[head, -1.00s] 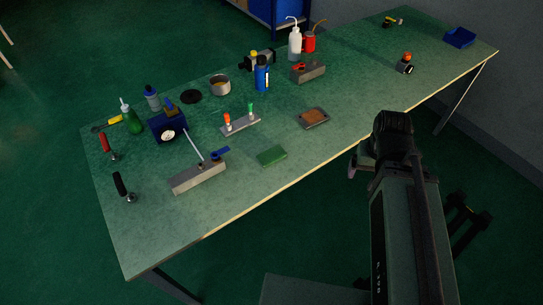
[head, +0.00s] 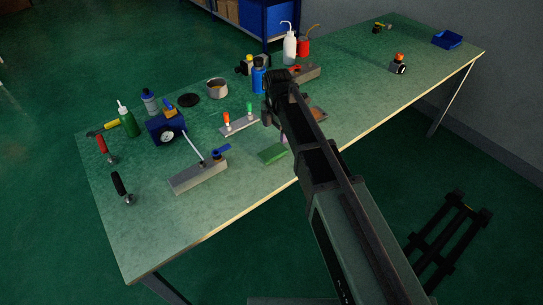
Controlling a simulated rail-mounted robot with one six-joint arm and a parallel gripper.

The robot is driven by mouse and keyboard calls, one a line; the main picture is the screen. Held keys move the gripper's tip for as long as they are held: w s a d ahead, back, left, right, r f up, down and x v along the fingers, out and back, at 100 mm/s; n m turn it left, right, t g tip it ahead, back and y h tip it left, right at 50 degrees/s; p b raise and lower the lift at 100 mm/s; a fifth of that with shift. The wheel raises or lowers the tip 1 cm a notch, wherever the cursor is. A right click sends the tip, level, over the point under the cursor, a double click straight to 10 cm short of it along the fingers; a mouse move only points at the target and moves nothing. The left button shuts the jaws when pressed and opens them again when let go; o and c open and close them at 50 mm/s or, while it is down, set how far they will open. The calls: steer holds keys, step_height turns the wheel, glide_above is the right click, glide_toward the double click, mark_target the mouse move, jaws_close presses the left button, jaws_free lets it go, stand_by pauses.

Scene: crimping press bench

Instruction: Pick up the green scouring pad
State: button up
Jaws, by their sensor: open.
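The green scouring pad (head: 272,153) lies flat on the green bench top near its front edge, right of the grey block with the blue lever. Its right end is close to my arm in the picture.
A grey block with a lever (head: 198,177) stands left of the pad. Behind it is a rack with orange and green tools (head: 240,125). A brown plate (head: 317,114) is partly hidden behind my arm. A blue bottle (head: 259,77) stands farther back. The right bench is mostly clear.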

mark_target(276, 150)
steer(key=f+b, duration=0.8)
steer(key=f, duration=0.2)
steer(key=shift+w+b, duration=0.2)
steer(key=shift+b, duration=0.1)
steer(key=shift+r, duration=0.2)
steer(key=c, duration=1)
